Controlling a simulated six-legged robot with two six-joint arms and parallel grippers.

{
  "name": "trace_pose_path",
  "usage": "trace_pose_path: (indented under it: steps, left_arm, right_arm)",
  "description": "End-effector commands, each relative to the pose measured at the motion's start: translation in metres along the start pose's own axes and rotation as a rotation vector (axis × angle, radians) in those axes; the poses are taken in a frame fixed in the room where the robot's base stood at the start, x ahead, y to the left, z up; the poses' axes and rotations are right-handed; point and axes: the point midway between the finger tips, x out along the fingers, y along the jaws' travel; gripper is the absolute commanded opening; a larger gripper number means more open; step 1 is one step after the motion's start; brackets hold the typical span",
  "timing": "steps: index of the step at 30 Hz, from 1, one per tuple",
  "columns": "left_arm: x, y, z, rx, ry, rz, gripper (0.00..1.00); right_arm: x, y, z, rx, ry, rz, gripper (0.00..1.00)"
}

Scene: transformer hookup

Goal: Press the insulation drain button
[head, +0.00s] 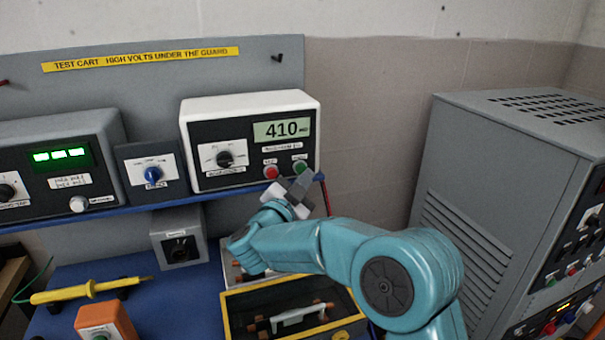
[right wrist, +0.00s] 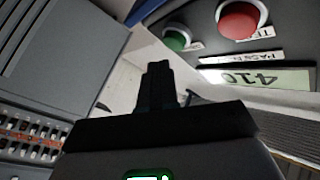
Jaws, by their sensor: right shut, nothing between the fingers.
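The white insulation tester (head: 250,101) stands on the blue shelf, its display reading 410. A red button (head: 271,172) and a green button (head: 300,165) sit low on its right side. Their small labels are too small to read surely, so I cannot tell which is drain. My right gripper (head: 305,181) is shut and empty, just below and in front of the green button. In the right wrist view, the shut fingers (right wrist: 158,72) point toward the green button (right wrist: 176,40), with a visible gap. The red button (right wrist: 240,20) is further right there. My left gripper is out of view.
Left of the tester are a blue-knob box (head: 151,175) and a unit with a green display (head: 60,156). Below are a yellow probe (head: 90,290), an orange box (head: 104,323) and a yellow-edged guard (head: 228,308). A grey cabinet (head: 500,170) stands at right.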

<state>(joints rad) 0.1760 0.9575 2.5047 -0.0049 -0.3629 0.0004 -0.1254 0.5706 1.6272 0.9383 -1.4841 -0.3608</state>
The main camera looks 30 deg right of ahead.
Motion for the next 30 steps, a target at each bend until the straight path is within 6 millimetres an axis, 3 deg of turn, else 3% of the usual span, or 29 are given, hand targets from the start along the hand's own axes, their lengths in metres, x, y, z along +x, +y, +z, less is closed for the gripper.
trace_pose_path:
  steps: [9, 21, 30]
  left_arm:
    - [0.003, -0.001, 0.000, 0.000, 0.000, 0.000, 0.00]
    - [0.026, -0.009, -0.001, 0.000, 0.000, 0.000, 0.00]
    - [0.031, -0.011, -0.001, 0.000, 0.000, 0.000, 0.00]
  right_arm:
    - [-0.003, 0.002, -0.001, 0.001, -0.001, 0.000, 0.00]
    - [-0.033, 0.024, -0.021, 0.002, -0.001, -0.001, 0.00]
    - [-0.043, 0.031, -0.031, 0.000, -0.001, 0.000, 0.00]
